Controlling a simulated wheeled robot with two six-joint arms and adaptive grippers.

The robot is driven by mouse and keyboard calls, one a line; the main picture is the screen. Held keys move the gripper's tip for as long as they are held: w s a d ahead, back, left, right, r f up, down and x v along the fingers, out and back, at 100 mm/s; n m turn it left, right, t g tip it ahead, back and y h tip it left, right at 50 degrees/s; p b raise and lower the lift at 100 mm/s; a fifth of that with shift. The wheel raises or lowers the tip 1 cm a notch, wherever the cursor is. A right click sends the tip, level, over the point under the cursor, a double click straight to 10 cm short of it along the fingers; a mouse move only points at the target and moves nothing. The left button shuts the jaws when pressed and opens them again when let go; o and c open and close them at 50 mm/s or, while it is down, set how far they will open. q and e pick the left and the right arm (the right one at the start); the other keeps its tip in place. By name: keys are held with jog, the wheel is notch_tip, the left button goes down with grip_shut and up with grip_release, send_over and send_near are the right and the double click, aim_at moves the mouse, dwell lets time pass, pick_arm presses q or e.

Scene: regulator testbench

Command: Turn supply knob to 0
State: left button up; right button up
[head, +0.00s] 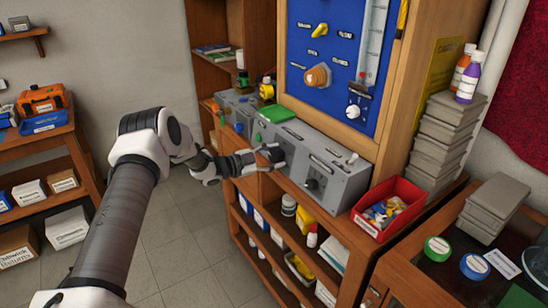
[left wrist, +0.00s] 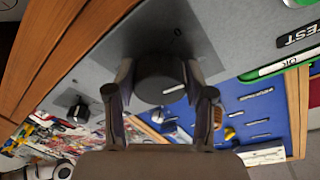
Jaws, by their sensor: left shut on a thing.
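A grey box with controls (head: 340,185) stands on the wooden bench below a blue panel. My left gripper (head: 272,156) is at its front face, left of a dark knob (head: 312,183). In the left wrist view, the two fingers of my left gripper (left wrist: 161,88) are on either side of a round black knob (left wrist: 155,72) with a white pointer mark, shut on it. The second knob (left wrist: 79,110) shows apart from the fingers at the left. My right gripper is not in view.
The blue panel (head: 305,78) carries a yellow lever and an orange-tan knob. A red bin (head: 386,208) of small parts stands right of the grey box. A green item (head: 276,114) lies on the box top. Stacked grey cases (head: 437,140) stand at the right. The floor at the left is clear.

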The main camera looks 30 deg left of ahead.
pick_arm(q)
jog(key=n, duration=0.4)
jog(key=shift+d+f+t+y, duration=0.1)
jog(key=shift+t+y, duration=0.2)
jog(key=shift+s+n+t+y, duration=0.1)
jog(key=shift+n+t+y, duration=0.35)
jog(key=shift+n, duration=1.75)
jog(key=o, duration=1.2)
jog(key=shift+c, duration=0.2)
jog(key=v, duration=1.2)
